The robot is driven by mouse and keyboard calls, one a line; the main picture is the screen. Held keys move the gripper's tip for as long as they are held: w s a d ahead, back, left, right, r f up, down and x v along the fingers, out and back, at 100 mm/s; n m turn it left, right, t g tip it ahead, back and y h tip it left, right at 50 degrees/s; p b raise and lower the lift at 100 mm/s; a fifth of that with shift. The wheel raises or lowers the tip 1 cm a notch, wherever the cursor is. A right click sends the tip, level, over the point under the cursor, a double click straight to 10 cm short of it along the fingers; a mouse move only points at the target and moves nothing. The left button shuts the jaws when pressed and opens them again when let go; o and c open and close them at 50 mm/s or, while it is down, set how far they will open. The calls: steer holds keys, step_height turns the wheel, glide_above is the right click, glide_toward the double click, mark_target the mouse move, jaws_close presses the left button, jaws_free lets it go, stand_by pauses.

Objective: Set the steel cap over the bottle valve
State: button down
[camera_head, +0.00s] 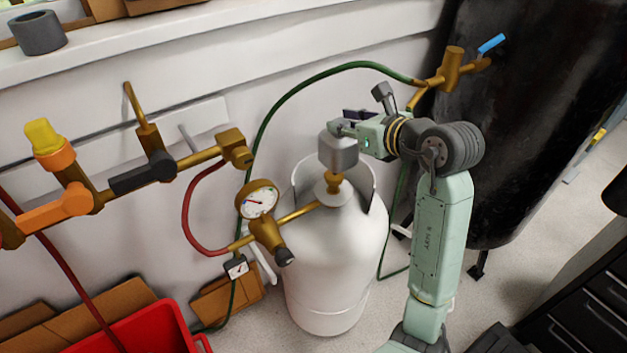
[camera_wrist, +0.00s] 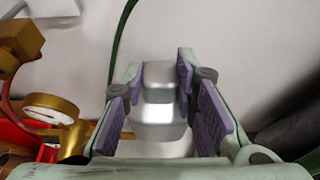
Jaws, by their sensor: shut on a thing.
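The steel cap (camera_head: 339,152) is a grey block with a narrower top, upright above the neck of the white gas bottle (camera_head: 335,255). The brass bottle valve (camera_head: 334,181) shows just below the cap; its upper part is hidden, and I cannot tell whether the cap touches it. My gripper (camera_head: 347,129) reaches in from the right and is shut on the cap's top. In the wrist view the cap (camera_wrist: 158,122) has its narrow knob between the purple finger pads of my gripper (camera_wrist: 160,78). The valve is hidden there behind the cap.
A brass regulator with a gauge (camera_head: 258,199) joins the valve from the left. A green hose (camera_head: 300,84) arches behind the bottle to a brass tap (camera_head: 452,68). A dark tank (camera_head: 545,110) stands right. A red crate (camera_head: 150,330) is front left.

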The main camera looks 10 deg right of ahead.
mark_target(346, 164)
steer(key=shift+w+a, duration=0.2)
steer(key=shift+w, duration=0.05)
steer(key=shift+w+a+f, duration=0.1)
steer(key=shift+f, duration=0.15)
step_height(346, 164, down, 9)
steer(key=shift+f+p, duration=0.2)
steer(key=shift+p, duration=0.5)
steer(key=shift+f, duration=0.2)
steer(key=c, duration=1.8)
jaws_free()
steer(key=shift+b, duration=0.3)
steer(key=o, duration=0.5)
